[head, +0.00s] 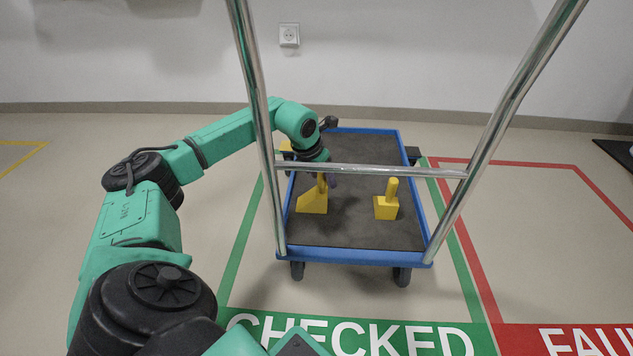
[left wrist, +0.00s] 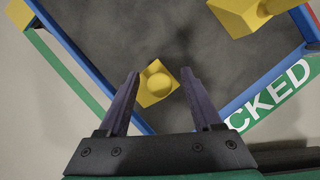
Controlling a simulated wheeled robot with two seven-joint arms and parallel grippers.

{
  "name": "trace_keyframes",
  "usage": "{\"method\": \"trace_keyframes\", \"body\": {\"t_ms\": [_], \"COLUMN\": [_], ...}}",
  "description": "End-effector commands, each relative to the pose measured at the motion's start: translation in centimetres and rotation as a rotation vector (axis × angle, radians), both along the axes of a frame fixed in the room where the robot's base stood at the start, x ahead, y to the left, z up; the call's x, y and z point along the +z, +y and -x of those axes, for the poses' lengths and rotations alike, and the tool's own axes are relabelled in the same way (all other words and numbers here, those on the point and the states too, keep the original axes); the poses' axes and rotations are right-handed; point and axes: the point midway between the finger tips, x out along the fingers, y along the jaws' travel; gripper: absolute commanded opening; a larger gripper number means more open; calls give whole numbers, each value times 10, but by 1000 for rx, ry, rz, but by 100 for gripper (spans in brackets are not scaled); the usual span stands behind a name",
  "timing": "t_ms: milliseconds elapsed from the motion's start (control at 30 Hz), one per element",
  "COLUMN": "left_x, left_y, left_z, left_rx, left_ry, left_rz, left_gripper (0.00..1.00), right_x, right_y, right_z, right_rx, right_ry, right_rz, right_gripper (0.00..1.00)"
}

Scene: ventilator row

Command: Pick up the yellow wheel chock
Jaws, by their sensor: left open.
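A yellow wheel chock (head: 312,200) with an upright handle stands on the left part of a trolley's grey deck. My left gripper (head: 322,178) is over it in the head view, partly hidden behind the trolley's crossbar. In the left wrist view, my left gripper (left wrist: 160,74) is open, and this chock (left wrist: 146,97) shows between and beyond its fingers, seen from above with its round handle top. I cannot tell whether the fingers are level with the handle. A second yellow chock (head: 386,208) stands to the right; it also shows in the left wrist view (left wrist: 232,12). My right gripper is not in view.
The trolley has a blue rim (head: 350,256) and a chrome push handle (head: 370,171) rising between the head camera and the deck. Another yellow piece (head: 286,146) is at the deck's far left, partly hidden by my arm. The trolley stands in a green-marked CHECKED bay (head: 350,332).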

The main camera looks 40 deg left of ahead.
Motion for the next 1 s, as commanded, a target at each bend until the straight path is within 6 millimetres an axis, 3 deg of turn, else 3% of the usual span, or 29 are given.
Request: {"method": "trace_keyframes", "body": {"t_ms": [67, 200, 233, 1000], "left_x": [1, 1, 1, 1], "left_y": [0, 0, 0, 0], "left_z": [0, 0, 0, 0], "left_rx": [0, 0, 0, 1], "left_ry": [0, 0, 0, 0], "left_rz": [0, 0, 0, 0], "left_gripper": [62, 8, 0, 0], "right_x": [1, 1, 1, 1], "right_y": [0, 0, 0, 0], "right_z": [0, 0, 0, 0], "right_rx": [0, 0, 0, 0], "right_ry": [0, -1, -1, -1], "right_rz": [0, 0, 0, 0], "right_gripper": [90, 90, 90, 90]}}
